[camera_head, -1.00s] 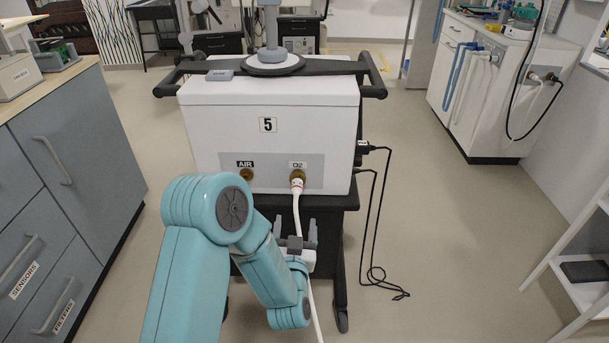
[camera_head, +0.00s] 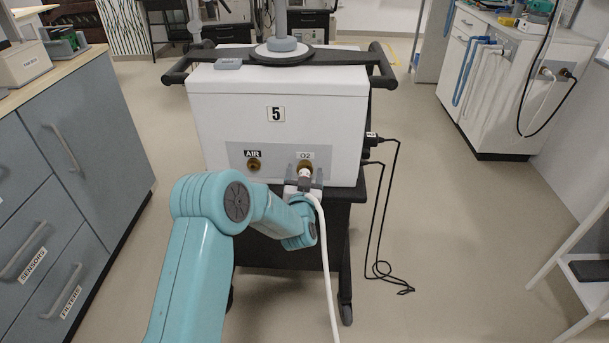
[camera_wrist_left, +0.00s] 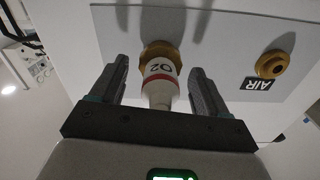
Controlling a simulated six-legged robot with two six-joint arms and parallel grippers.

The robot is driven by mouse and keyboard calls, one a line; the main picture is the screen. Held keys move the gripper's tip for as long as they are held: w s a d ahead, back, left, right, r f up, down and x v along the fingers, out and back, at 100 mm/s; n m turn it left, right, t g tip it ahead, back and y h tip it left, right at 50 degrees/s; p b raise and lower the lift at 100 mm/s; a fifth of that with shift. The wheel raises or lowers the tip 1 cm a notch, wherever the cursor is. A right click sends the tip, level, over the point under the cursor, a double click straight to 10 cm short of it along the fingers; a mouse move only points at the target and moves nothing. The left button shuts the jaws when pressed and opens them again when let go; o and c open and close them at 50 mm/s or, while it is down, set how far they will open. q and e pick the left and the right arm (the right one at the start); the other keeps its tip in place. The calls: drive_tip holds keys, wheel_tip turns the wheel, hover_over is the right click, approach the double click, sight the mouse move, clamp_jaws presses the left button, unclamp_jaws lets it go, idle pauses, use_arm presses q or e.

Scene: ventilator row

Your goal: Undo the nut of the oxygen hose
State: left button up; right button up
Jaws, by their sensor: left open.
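The oxygen hose nut, brass-coloured (camera_wrist_left: 160,52), sits on the O2 port of the white ventilator (camera_head: 285,100). It also shows in the head view (camera_head: 305,167), just above my gripper. The white hose end (camera_wrist_left: 160,80), marked O2 with a red band, is joined to it, and the white hose (camera_head: 327,250) hangs down toward the floor. My left gripper (camera_wrist_left: 157,78) is open, with one finger on each side of the hose end and visible gaps to both. In the head view the gripper (camera_head: 304,182) is just below the O2 port. My right gripper is not in view.
The brass AIR port (camera_head: 253,164) is left of the O2 port, with nothing attached. Black cables (camera_head: 385,215) hang at the ventilator's right side. Grey drawers (camera_head: 75,170) stand at left, a white cabinet (camera_head: 490,110) at right.

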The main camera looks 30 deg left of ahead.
use_arm(q)
drive_tip(key=c, duration=1.1)
drive_tip(key=shift+o, duration=0.2)
drive_tip(key=n+b, duration=0.1)
drive_tip(key=b, duration=0.1)
drive_tip(key=n+b, duration=0.2)
drive_tip(key=shift+a+f+b, duration=0.1)
drive_tip(key=shift+f+b, duration=0.25)
drive_tip(key=shift+b, duration=0.05)
drive_tip(key=shift+r+n+b, duration=0.1)
drive_tip(key=shift+n+b, duration=0.3)
drive_tip(key=shift+n, duration=0.2)
drive_tip(key=shift+r+n, duration=0.25)
drive_tip(key=shift+n, duration=0.05)
drive_tip(key=o, duration=1.1)
drive_tip(key=shift+c, duration=0.2)
